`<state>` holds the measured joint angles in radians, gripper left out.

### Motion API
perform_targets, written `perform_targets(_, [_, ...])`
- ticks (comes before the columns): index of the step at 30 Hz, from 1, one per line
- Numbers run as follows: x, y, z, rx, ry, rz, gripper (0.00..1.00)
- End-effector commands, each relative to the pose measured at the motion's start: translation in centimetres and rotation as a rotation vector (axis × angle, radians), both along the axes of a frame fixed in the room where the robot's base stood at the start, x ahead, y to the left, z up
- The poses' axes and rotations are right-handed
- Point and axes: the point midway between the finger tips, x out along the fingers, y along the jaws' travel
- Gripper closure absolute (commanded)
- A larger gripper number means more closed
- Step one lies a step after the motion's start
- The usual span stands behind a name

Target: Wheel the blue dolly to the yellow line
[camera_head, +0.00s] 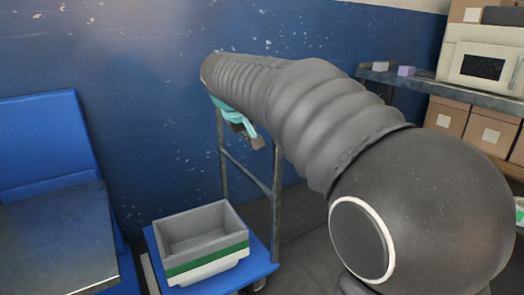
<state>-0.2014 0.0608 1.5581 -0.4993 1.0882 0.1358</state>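The blue dolly (262,268) stands low in the middle of the view, with a caster showing under its right side. Its grey metal push frame (276,195) rises at the back. A grey crate (208,232) with a green and white lower band sits on the deck. My arm, in a dark ribbed cover, reaches across to the top of the frame. My gripper (256,142), with teal parts beside it, is small and mostly hidden by the arm there. I cannot tell whether its fingers are closed on the frame. No yellow line shows in this view.
A blue-backed unit with a dark flat top (55,240) stands at left, close to the dolly. A blue wall (120,90) is behind. A shelf (440,90) at right holds a cream machine (478,62) and cardboard boxes (490,130). Some dark floor (310,235) shows right of the dolly.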

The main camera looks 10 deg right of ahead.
Motion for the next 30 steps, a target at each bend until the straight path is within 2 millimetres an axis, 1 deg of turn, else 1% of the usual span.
perform_targets(5, [0.9,-0.6,-1.4,-0.002,0.001,-0.002,1.00])
perform_targets(19, [5.1,-3.4,-8.2,-0.001,0.002,-0.002,1.00])
perform_targets(21, [5.5,-4.6,-7.9,-0.001,-0.001,-0.002,1.00])
perform_targets(24, [5.8,-5.7,-7.9,0.000,0.000,-0.002,1.00])
perform_targets(27, [6.1,-6.5,-7.9,0.000,0.000,-0.002,1.00])
perform_targets(30, [6.2,-6.9,-7.8,-0.001,-0.001,0.001,1.00])
